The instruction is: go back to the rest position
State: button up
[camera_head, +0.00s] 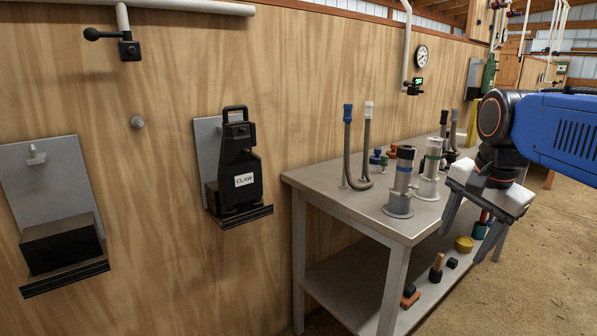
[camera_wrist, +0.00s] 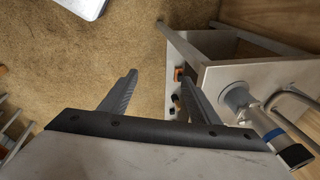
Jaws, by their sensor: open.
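My gripper (camera_head: 468,238) is at the right of the head view, in front of the workbench's right part, with its two dark fingers pointing down and apart. In the wrist view my gripper (camera_wrist: 156,72) shows its fingers spread with nothing between them but the floor beyond. A black claw unit (camera_head: 239,170) labelled "CLAW" stands upright on a wall shelf at the left, well away from my gripper.
A grey workbench (camera_head: 300,180) stands against the wooden wall, with cylindrical tools (camera_head: 402,180) and hoses (camera_head: 347,150) on top and small parts on its lower shelf. A second wall holder (camera_head: 45,185) is at the far left. Open floor (camera_head: 540,290) lies at the right.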

jog(key=s+a+f+n+t, duration=0.1)
jog(key=s+a+f+n, duration=0.1)
jog(key=s+f+n, duration=0.4)
jog(key=s+a+f+n+t, duration=0.1)
jog(key=s+f+n, duration=0.5)
jog(key=f, duration=0.4)
jog(key=shift+a, duration=0.35)
jog(key=shift+r, duration=0.1)
dwell(0.5)
